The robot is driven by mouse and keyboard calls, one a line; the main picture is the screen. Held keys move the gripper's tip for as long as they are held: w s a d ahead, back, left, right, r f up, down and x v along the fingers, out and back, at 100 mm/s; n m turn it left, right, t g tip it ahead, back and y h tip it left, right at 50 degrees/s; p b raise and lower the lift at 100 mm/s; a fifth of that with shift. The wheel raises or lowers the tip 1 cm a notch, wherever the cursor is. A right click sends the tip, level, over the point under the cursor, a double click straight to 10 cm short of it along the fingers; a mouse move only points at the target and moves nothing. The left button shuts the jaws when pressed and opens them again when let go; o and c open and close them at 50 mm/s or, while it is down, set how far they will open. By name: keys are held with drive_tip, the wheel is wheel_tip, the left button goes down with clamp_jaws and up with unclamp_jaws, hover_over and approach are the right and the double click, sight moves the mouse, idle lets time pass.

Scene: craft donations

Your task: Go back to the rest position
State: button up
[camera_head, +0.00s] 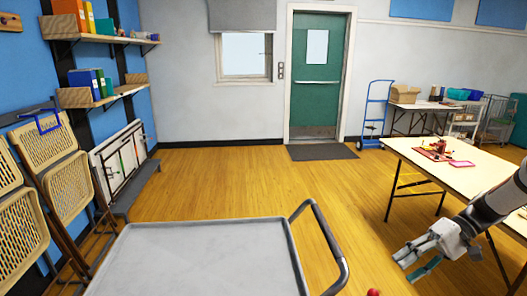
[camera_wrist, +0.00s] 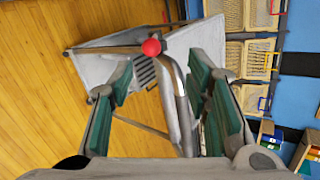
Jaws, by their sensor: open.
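My gripper (camera_head: 424,262) is at the lower right of the head view, in front of the folding table and to the right of the grey cart. Its fingers are spread apart. In the wrist view my gripper (camera_wrist: 165,85) shows two green-padded fingers with a wide gap and nothing held between them. Beyond the fingers, the wrist view shows the cart (camera_wrist: 200,42) and its handle. A small red ball (camera_wrist: 151,47) appears near the handle; it also shows at the bottom edge of the head view (camera_head: 373,292). I cannot tell what it is attached to.
The grey cart (camera_head: 195,255) with a raised handle fills the lower middle. A folding table (camera_head: 470,177) with small red items stands at right. Folding chairs (camera_head: 65,185) lean on the left wall. A blue hand truck (camera_head: 376,110) stands at back. The wooden floor between is clear.

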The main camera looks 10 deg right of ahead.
drive_tip(key=s+a+r+n+h, duration=0.1)
drive_tip(key=s+a+r+h, duration=0.25)
drive_tip(key=a+r, duration=0.4)
drive_tip(key=s+a+r+h, duration=0.2)
drive_tip(key=a+r+h, duration=0.2)
drive_tip(key=a+r, duration=0.35)
drive_tip(key=s+a+r+t+h, duration=0.1)
drive_tip(key=s+a+r+t, duration=0.1)
drive_tip(key=s, duration=0.4)
drive_tip(key=s+a+r+t+h, duration=0.2)
drive_tip(key=s+a+t, duration=0.1)
drive_tip(key=s, duration=0.4)
drive_tip(key=shift+s+a+n+t, duration=0.15)
drive_tip(key=shift+a+n+t, duration=0.15)
drive_tip(key=shift+a+n, duration=0.15)
